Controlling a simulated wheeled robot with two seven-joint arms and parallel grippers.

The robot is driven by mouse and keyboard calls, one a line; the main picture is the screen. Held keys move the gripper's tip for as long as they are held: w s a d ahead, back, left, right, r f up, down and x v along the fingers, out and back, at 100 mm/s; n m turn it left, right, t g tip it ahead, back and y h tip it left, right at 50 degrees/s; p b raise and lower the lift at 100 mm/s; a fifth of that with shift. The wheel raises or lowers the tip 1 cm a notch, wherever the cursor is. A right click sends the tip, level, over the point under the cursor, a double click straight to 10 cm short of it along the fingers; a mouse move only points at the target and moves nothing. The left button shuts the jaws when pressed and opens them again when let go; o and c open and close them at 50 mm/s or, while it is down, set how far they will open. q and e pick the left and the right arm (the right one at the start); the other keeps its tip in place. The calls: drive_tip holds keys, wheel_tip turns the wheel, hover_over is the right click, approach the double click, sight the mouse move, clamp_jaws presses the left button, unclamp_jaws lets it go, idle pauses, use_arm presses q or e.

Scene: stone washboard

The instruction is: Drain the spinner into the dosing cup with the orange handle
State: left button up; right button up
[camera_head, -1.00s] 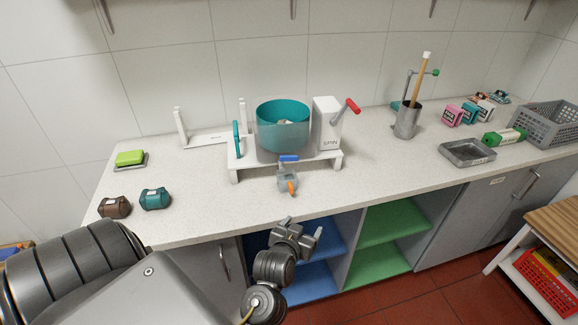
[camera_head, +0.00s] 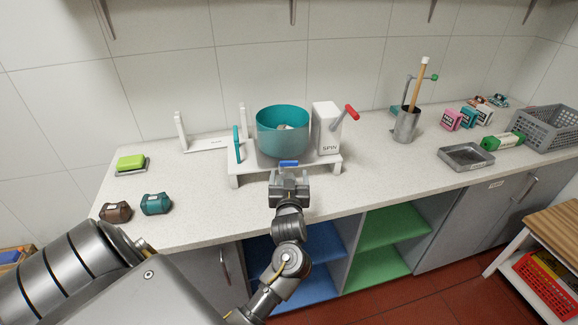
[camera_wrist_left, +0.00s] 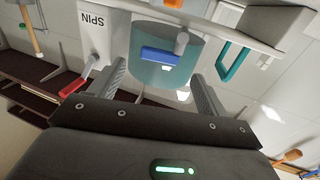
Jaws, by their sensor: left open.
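My right gripper is out of view.
A brown pod (camera_head: 116,212), a teal pod (camera_head: 156,203) and a green sponge (camera_head: 131,162) are at the left. A metal can (camera_head: 406,125), a shallow tray (camera_head: 466,156) and a grey basket (camera_head: 550,128) are at the right. The counter between stand and tray is clear.

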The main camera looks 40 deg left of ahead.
sight(290, 164)
use_arm(q)
drive_tip(key=x, duration=0.4)
drive_tip(key=shift+w+a+p, duration=0.25)
drive_tip(key=shift+w+p, duration=0.05)
drive_tip(key=shift+p, duration=0.05)
drive_tip(key=shift+c, duration=1)
drive_tip(key=c, duration=0.8)
drive_tip(key=shift+w+d+n+g+y, duration=0.1)
drive_tip(key=shift+w+n+g+y, duration=0.1)
drive_tip(key=shift+n+g+y, duration=0.45)
drive_tip(key=shift+w+n+g+y, duration=0.15)
drive_tip(key=shift+n+g+y, duration=0.4)
drive_tip(key=shift+g+y, duration=0.15)
